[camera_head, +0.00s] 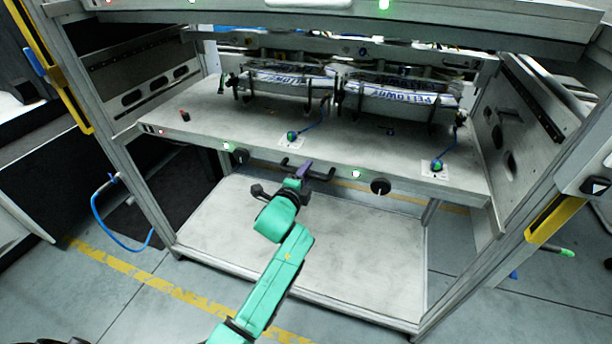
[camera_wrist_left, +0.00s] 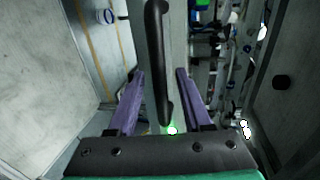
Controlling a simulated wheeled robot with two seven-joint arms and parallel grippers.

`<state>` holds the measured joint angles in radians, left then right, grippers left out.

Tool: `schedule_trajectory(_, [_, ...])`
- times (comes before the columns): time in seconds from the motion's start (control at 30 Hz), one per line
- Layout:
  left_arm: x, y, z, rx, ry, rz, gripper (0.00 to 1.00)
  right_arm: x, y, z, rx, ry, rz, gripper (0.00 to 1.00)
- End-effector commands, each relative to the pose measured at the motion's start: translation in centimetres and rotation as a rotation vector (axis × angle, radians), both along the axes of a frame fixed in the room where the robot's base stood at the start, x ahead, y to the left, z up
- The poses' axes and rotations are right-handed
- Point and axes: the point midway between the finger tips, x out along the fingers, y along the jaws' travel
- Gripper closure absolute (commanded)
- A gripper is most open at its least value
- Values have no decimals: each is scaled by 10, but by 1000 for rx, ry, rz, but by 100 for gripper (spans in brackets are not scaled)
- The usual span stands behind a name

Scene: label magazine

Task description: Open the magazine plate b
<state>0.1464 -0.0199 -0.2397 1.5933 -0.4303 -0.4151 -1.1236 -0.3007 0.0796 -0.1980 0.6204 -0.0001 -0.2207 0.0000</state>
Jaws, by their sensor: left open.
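A wide grey magazine plate (camera_head: 340,145) forms a shelf in the metal frame; no letter shows on it, so I cannot tell whether it is plate b. A black bar handle (camera_head: 322,176) sits on its front edge, partly hidden by my gripper. My left gripper (camera_head: 303,170), on the green arm, is at this handle. In the left wrist view its two purple fingers (camera_wrist_left: 160,90) are apart, and the handle (camera_wrist_left: 158,60) runs between them. I cannot tell whether they touch it. My right gripper is not in view.
Two label units (camera_head: 285,83) (camera_head: 400,101) marked "YELLOW" stand on the plate's back part. A lower pale shelf (camera_head: 370,265) is empty. Frame posts stand on both sides.

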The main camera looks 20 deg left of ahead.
Motion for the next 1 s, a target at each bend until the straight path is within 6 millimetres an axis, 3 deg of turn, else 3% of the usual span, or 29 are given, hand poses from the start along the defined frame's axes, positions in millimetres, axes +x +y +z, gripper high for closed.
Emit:
schedule_trajectory(0.13, [0, 0, 0, 0, 0, 0, 54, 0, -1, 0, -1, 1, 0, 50])
schedule_trajectory(0.23, [0, 0, 0, 0, 0, 0, 92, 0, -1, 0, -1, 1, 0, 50])
schedule_trajectory(0.27, [0, 0, 0, 0, 0, 0, 100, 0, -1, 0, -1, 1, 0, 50])
schedule_trajectory(1.0, [-1, 0, 0, 0, 1, 0, 100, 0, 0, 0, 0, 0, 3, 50])
